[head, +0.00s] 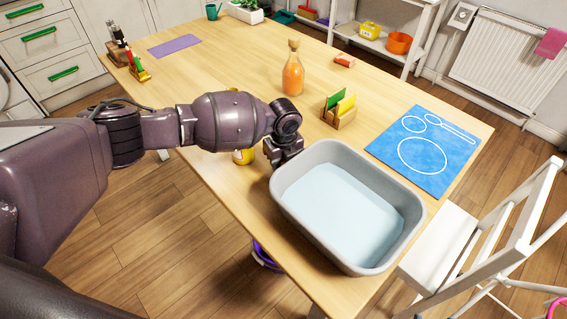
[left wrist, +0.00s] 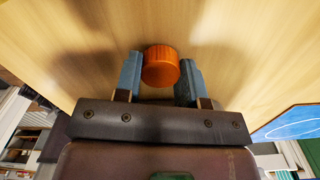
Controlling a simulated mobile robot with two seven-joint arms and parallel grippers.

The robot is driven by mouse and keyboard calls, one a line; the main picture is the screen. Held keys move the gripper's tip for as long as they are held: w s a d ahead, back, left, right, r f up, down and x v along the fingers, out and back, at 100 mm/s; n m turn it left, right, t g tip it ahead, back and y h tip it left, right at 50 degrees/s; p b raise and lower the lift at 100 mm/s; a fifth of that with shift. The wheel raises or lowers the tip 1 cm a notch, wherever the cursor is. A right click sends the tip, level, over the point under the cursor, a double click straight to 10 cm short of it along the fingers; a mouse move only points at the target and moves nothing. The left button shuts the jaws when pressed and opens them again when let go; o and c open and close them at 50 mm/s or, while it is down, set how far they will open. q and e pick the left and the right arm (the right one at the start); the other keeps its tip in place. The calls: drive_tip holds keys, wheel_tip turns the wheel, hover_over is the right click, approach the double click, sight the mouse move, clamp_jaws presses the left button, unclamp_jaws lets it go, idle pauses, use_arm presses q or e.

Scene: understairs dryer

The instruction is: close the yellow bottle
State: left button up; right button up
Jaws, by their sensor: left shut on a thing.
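A yellow bottle (head: 243,157) stands on the table near its front edge, mostly hidden behind my left arm in the head view. A small yellow-orange bit (head: 233,90) shows above the arm; I cannot tell if it belongs to the same bottle. My left gripper (head: 271,164) is just right of the bottle, beside the grey tub, pointing down. In the left wrist view an orange ridged cap (left wrist: 160,67) sits between the fingers of this gripper (left wrist: 160,78), which is shut on it. The bottle's mouth is hidden. My right gripper is not in view.
A grey tub (head: 411,226) of pale water is close to the right of the left gripper. Behind are a bottle of orange liquid (head: 293,78), a wooden holder with cards (head: 340,117) and a blue mat (head: 385,153).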

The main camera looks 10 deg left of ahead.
use_arm(q)
wheel_tip(320, 180, up, 20)
drive_tip(key=p, duration=0.2)
drive_tip(key=shift+p, duration=0.4)
drive_tip(key=s+a+f+n, duration=0.4)
drive_tip(key=s+f+n, duration=0.3)
drive_tip(key=n, duration=0.6)
drive_tip(key=s+a+f+n, duration=0.4)
drive_tip(key=s+f+n, duration=0.4)
drive_tip(key=s+n, duration=0.3)
drive_tip(key=n, duration=0.3)
drive_tip(key=shift+s+f+n, duration=0.25)
drive_tip(key=shift+f+n, duration=0.05)
